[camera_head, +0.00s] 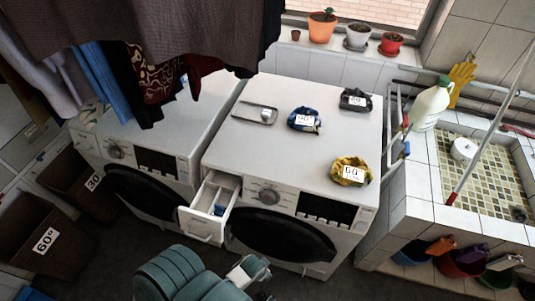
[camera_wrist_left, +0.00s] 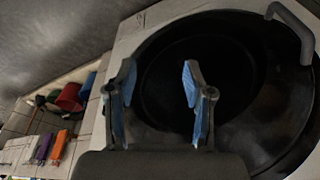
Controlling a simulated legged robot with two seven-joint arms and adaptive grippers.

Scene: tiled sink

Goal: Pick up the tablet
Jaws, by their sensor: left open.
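A grey tray (camera_head: 240,117) lies on top of the right washing machine, with a small pale piece (camera_head: 266,114) at its right end, probably the tablet. It is too small to tell for sure. My left arm reaches in at the bottom of the head view, low in front of that machine and well apart from the tray. In the left wrist view my left gripper (camera_wrist_left: 158,78) is open and empty, its blue-padded fingers in front of the dark round door (camera_wrist_left: 235,60). The tray and pale piece are not in that view. My right gripper is not in view.
The detergent drawer (camera_head: 208,225) is pulled out, with something blue inside. Yellow (camera_head: 351,171), blue (camera_head: 304,120) and dark (camera_head: 355,99) labelled cloth bundles sit on the machine top. Hanging clothes (camera_head: 150,45) cover the upper left. A tiled sink (camera_head: 415,205) stands at right.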

